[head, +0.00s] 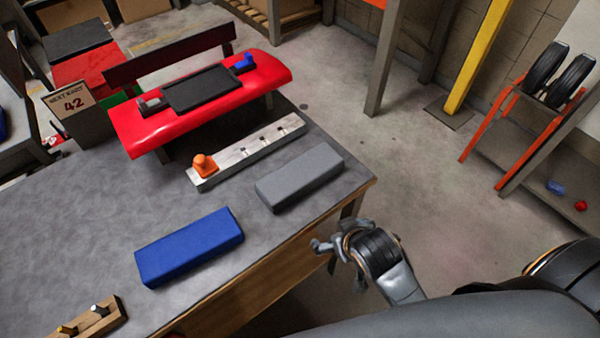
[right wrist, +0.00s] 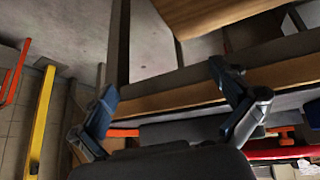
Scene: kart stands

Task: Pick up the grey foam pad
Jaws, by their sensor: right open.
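The grey foam pad (head: 300,177) lies flat on the grey workbench (head: 90,220), near its right edge in the head view. A blue pad (head: 189,246) lies on the same bench, nearer to me and to the left. My right gripper (head: 335,242) is beyond the bench's right edge, below and to the right of the grey pad, apart from it. The right wrist view shows its two fingers (right wrist: 168,100) spread wide with nothing between them. The grey pad cannot be made out clearly in that view. My left gripper is not in view.
A metal rail (head: 250,150) with an orange knob (head: 204,165) lies behind the grey pad. A red kart panel (head: 205,110) stands behind that. A wooden block with knobs (head: 92,318) sits at the front left. Open floor (head: 440,170) lies right of the bench.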

